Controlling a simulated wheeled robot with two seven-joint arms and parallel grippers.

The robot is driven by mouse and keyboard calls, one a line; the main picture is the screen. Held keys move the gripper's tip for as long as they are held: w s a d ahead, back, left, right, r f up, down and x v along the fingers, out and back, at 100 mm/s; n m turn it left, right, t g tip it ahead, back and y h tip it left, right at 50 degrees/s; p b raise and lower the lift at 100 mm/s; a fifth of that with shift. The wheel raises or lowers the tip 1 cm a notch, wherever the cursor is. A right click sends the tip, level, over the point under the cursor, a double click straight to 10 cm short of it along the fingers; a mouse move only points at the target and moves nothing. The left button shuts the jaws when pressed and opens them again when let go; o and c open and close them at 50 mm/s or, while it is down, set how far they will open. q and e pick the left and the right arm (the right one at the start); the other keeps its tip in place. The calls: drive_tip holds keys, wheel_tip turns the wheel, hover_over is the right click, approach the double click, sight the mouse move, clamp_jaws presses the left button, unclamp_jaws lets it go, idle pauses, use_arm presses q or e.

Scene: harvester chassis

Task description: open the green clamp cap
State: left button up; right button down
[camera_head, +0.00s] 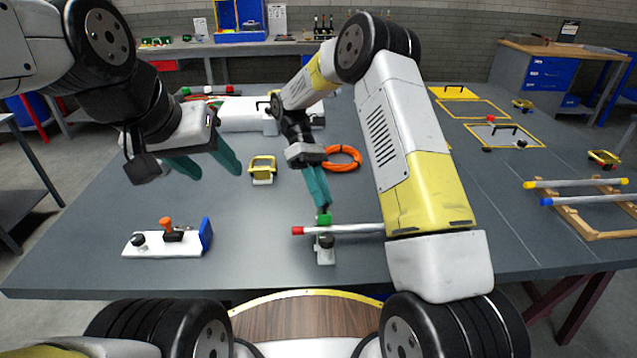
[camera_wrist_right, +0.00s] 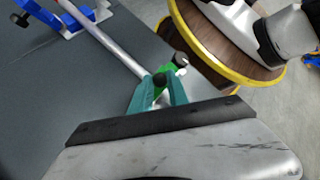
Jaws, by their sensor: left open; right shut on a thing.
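The green clamp cap (camera_head: 324,219) sits at a small white clamp base (camera_head: 325,256) with a black knob (camera_head: 326,241), near the table's front edge. A silver rod (camera_head: 350,230) with a red end lies across this clamp. My right gripper (camera_head: 321,205) reaches down from above and is shut on the green cap. In the right wrist view the green cap (camera_wrist_right: 165,77) shows between and beyond the teal fingers (camera_wrist_right: 158,92), which partly hide it. I cannot tell how far the cap is tilted. My left gripper (camera_head: 213,170) is open and empty above the table at left.
A white fixture (camera_head: 175,243) with an orange handle and blue block (camera_head: 206,234) stands at front left. A yellow clamp (camera_head: 263,168) and an orange cable coil (camera_head: 343,158) lie behind. A wooden rack (camera_head: 590,205) with rods is at right. My right forearm hides the rod's other end.

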sight(321, 212)
drive_tip(key=shift+w+g, duration=0.2)
drive_tip(key=shift+g, duration=0.1)
drive_tip(key=c, duration=1.3)
unclamp_jaws()
drive_tip(key=shift+o, duration=0.2)
drive_tip(key=shift+r, duration=0.2)
drive_tip(key=r, duration=0.3)
drive_tip(key=shift+s+r, duration=0.2)
drive_tip(key=shift+s, duration=0.2)
drive_tip(key=s+a+r, duration=0.1)
drive_tip(key=s, duration=1.4)
drive_tip(key=shift+a, duration=0.2)
